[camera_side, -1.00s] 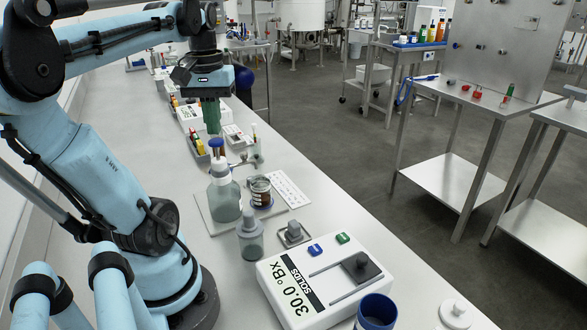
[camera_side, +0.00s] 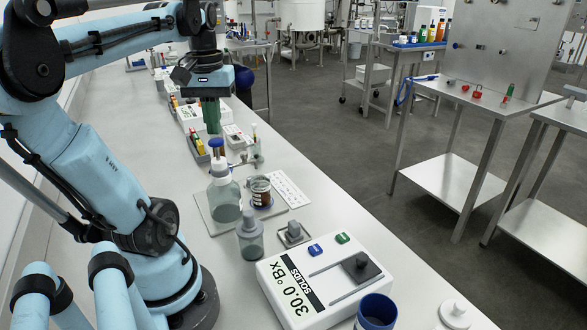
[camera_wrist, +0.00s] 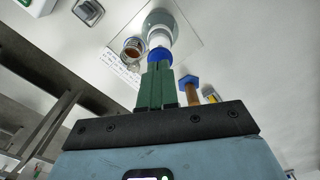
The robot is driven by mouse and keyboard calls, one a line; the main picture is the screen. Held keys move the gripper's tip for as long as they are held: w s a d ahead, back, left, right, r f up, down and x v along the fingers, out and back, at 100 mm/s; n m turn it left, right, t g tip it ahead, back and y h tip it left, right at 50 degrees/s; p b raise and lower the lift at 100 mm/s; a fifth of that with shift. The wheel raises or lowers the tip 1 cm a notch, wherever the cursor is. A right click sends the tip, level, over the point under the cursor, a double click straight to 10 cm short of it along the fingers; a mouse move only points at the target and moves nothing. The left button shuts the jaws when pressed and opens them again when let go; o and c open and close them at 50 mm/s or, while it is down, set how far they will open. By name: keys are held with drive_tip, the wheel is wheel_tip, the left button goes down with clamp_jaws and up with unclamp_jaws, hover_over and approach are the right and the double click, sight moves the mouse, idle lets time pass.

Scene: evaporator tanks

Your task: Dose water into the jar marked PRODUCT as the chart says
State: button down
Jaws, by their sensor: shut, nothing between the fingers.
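A clear bottle with a white neck and blue top (camera_side: 225,198) stands upright on a thin pale board (camera_side: 212,222). A small jar with brown contents and a white label (camera_side: 261,190) stands just right of it; the label's words are too small to read. The jar also shows in the wrist view (camera_wrist: 133,48). A white printed card (camera_side: 290,188) lies beside the jar, its text unreadable. My gripper (camera_side: 212,132) points down with green fingers together, directly above the bottle's blue top (camera_wrist: 159,56). The fingertips are at or very near that top; contact cannot be told.
A white meter reading "30.0 °Bx SOLIDS" (camera_side: 320,302) stands in front, with a blue cup (camera_side: 376,312) and a white lid (camera_side: 455,313) near it. Racks line the bench behind.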

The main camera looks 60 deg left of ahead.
sight(216, 141)
drive_tip(key=shift+f, duration=0.15)
drive_tip(key=shift+f, duration=2.1)
drive_tip(key=shift+r, duration=2.3)
drive_tip(key=shift+f, duration=0.1)
drive_tip(key=shift+f, duration=2.2)
drive_tip(key=shift+r, duration=2.3)
drive_tip(key=shift+f, duration=0.15)
